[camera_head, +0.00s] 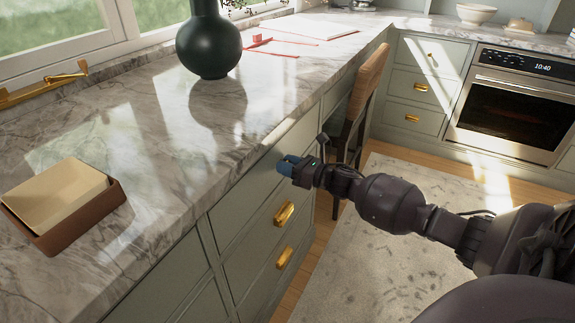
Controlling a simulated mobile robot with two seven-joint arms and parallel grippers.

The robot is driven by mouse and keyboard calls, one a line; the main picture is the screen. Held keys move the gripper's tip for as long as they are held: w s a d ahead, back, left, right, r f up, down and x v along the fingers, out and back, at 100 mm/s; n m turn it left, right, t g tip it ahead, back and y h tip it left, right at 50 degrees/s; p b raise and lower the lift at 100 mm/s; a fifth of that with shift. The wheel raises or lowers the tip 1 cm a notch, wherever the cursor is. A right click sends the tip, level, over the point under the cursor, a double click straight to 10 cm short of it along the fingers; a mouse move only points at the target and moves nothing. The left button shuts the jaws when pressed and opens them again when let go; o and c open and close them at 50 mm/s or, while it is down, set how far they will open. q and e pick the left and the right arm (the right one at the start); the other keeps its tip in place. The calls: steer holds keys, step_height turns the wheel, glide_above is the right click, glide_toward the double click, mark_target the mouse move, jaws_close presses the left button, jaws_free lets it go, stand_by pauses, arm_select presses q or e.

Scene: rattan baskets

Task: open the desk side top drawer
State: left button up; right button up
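The top drawer (247,184) is in the sage-green cabinet under the marble counter, beside the chair. Its front looks flush with the cabinet, so it appears closed. My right gripper (287,164) comes in from the right, with its blue fingertips at the upper part of this drawer front, just below the counter edge. No handle of the top drawer shows; the gripper may cover it. I cannot tell whether the fingers touch or grasp anything. My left gripper is not in view.
Two lower drawers have gold handles (284,213) and (285,257). A wooden chair (366,85) stands just beyond the gripper. A dark green vase (209,45) and a brown tray (70,227) stand on the counter (150,125). A pale rug (350,270) covers the floor.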

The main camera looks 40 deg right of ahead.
jaws_close()
steer(key=shift+s, duration=0.1)
arm_select(q)
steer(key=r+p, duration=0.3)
steer(key=p, duration=0.1)
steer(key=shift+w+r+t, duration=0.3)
arm_select(e)
steer(key=v, duration=3.9)
steer(key=shift+s+d, duration=0.15)
steer(key=shift+f, duration=0.15)
steer(key=o, duration=0.6)
jaws_free()
